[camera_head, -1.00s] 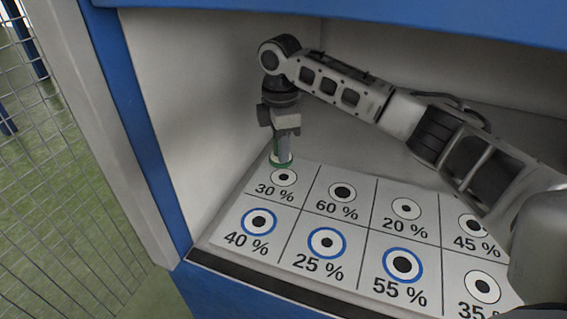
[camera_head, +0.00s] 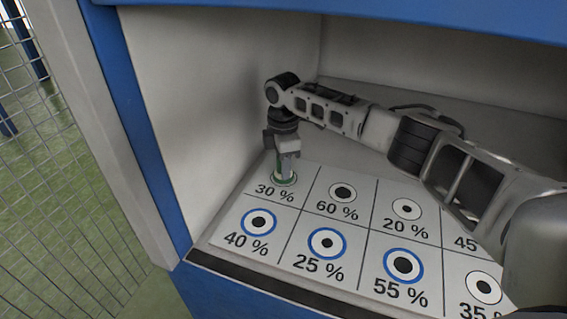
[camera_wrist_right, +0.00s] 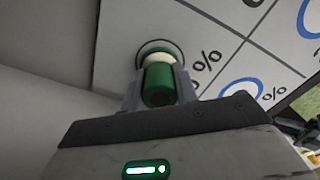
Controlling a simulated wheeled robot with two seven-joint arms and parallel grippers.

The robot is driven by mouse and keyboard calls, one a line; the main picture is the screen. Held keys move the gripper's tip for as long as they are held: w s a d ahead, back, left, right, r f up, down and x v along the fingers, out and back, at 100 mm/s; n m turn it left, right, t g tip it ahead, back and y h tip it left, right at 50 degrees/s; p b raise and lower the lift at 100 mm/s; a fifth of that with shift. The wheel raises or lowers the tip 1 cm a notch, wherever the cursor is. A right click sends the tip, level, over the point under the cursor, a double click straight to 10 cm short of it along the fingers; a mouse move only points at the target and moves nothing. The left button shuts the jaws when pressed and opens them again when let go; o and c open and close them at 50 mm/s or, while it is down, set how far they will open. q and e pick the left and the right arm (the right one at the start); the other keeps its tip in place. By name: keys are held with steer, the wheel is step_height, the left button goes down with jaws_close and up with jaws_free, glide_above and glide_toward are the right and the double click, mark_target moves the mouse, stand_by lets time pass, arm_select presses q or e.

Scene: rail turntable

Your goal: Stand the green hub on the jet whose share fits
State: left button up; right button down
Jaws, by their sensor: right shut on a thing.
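The green hub (camera_wrist_right: 159,84) is a small green piece with a pale band, held between the fingers of my right gripper (camera_wrist_right: 158,92) in the right wrist view. In the head view my right gripper (camera_head: 286,172) points down over the 30 % jet, and the hub's green rim (camera_head: 284,180) covers that jet's dark centre. The hub looks upright. Whether its base touches the panel is hard to tell. The jets are dark-centred rings on a white panel (camera_head: 300,208): 60 % (camera_head: 342,193), 20 % (camera_head: 406,209), 40 % (camera_head: 259,222), 25 % (camera_head: 327,243), 55 % (camera_head: 403,265) and 35 % (camera_head: 484,288).
Blue rings surround the 40, 25 and 55 % jets. My right arm hides the 45 % jet. Grey booth walls (camera_head: 220,90) stand close left and behind the panel, a blue frame (camera_head: 140,130) at the front left. A wire fence (camera_head: 60,200) is outside.

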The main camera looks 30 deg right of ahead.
steer(key=shift+f, duration=0.1)
steer(key=c, duration=1.1)
jaws_free()
step_height(320, 180, up, 12)
steer(key=shift+r, duration=0.2)
steer(key=shift+f, duration=0.1)
